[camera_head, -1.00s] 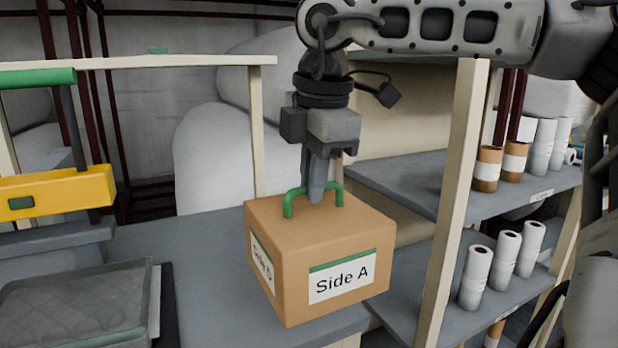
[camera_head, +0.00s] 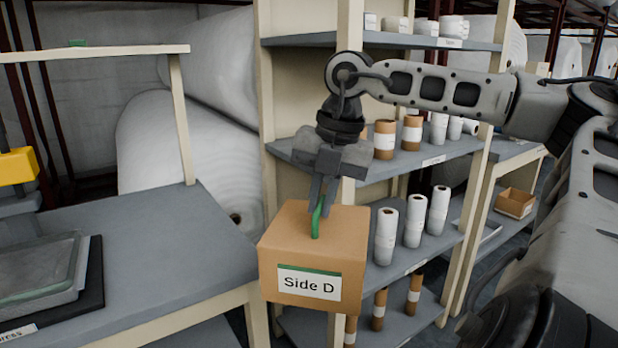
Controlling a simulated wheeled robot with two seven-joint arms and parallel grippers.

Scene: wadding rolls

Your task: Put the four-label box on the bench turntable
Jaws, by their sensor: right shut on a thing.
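The four-label box (camera_head: 300,248) is a brown carton with a green handle (camera_head: 317,222) on top. Its label reading "Side D" (camera_head: 308,284) faces me; its other labelled sides are hidden. My right gripper (camera_head: 318,205) is shut on the green handle from above and holds the box in the air, in front of the shelf rack and right of the bench. No turntable can be made out in this view. My left gripper is not in view.
The grey bench (camera_head: 165,255) on the left has free room on top. The shelf rack (camera_head: 455,160) behind the box holds several white and brown rolls. A small open carton (camera_head: 514,203) sits farther right.

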